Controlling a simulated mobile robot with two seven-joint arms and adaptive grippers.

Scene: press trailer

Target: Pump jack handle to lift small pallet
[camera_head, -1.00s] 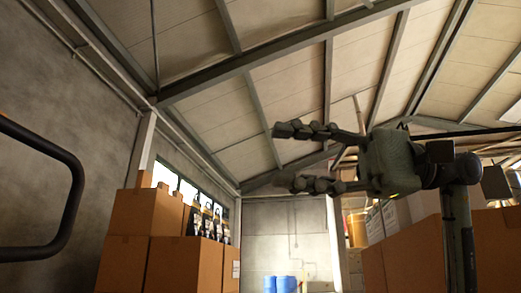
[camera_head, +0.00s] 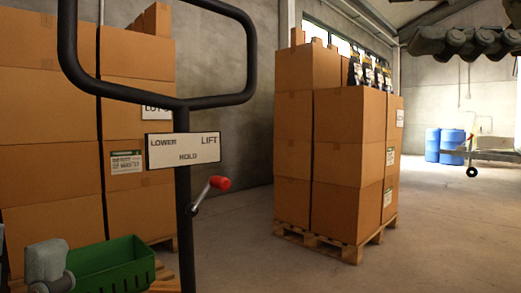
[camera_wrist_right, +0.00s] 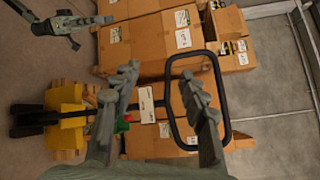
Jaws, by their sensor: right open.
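The black jack handle (camera_head: 183,100) stands upright in the head view, its loop at the top. A sign (camera_head: 187,150) reads LOWER, HOLD and LIFT, with a red-knobbed lever (camera_head: 219,183) beside it. The loop (camera_wrist_right: 171,80) also shows in the right wrist view, with the yellow jack body (camera_wrist_right: 68,115) at the left. My right gripper (camera_wrist_right: 158,75) is open; its fingers appear in front of the loop, and contact cannot be told. Part of it (camera_head: 460,42) shows at the head view's top right. My left gripper (camera_wrist_right: 75,30) is at the wrist view's top left; its opening is unclear.
A green bin (camera_head: 112,268) sits low left, with pallet wood (camera_head: 165,276) near it. Stacked cartons (camera_head: 50,130) stand behind the handle. Another carton stack stands on a wooden pallet (camera_head: 350,250). Blue barrels (camera_head: 447,145) are far right.

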